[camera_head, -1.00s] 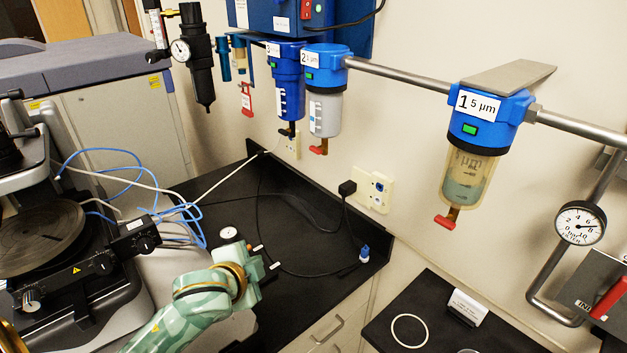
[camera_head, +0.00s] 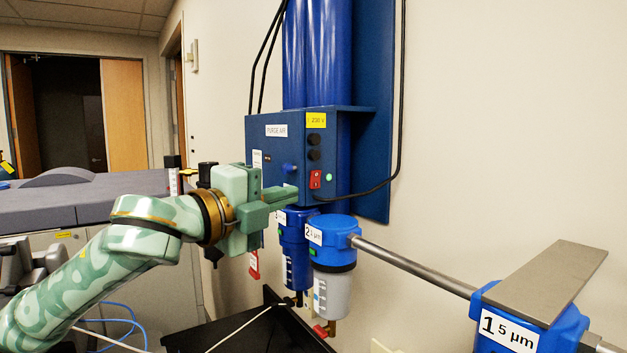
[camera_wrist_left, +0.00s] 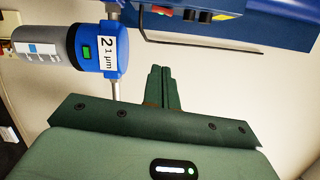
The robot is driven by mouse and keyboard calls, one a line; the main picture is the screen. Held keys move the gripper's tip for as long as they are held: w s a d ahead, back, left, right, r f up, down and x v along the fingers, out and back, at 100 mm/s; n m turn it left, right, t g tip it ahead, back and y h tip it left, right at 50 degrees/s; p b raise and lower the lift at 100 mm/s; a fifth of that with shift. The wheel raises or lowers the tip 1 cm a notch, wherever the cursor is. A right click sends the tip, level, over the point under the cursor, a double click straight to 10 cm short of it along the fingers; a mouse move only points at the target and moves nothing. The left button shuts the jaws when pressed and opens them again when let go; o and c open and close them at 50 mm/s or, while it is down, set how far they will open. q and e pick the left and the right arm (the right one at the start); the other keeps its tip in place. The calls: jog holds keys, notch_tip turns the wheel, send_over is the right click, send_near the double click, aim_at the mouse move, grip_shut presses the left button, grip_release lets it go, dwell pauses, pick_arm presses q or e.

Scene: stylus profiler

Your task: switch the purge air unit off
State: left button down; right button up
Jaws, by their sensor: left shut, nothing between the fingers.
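The purge air unit (camera_head: 268,147) is a blue wall box with a "PURGE AIR" label. In the left wrist view the shut fingers (camera_wrist_left: 160,72) point toward the unit's lower edge (camera_wrist_left: 225,38), with a red part (camera_wrist_left: 161,10) near the top edge. My right gripper is out of view.
Filter 2 (camera_head: 331,232) and another blue filter (camera_head: 293,232) hang below the box, close under my gripper. A pipe (camera_head: 415,267) runs right to filter 1 (camera_head: 510,325) with a flat plate (camera_head: 541,281) on top. A black cable (camera_head: 398,120) loops beside the box.

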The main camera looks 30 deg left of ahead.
aim_at(314, 179)
pick_arm(q)
jog(key=w+p, duration=0.1)
jog(key=w, duration=0.2)
jog(key=w+d+p, duration=0.1)
jog(key=w, duration=0.2)
jog(key=w+p, duration=0.2)
jog(key=w, duration=0.1)
jog(key=shift+d+r, duration=0.2)
jog(key=shift+r, duration=0.1)
jog(key=shift+w+a, duration=1.05)
jog(key=shift+a, duration=0.15)
jog(key=shift+a+p, duration=0.35)
jog(key=shift+a, duration=0.3)
jog(key=shift+w, duration=0.1)
jog(key=shift+d, duration=0.15)
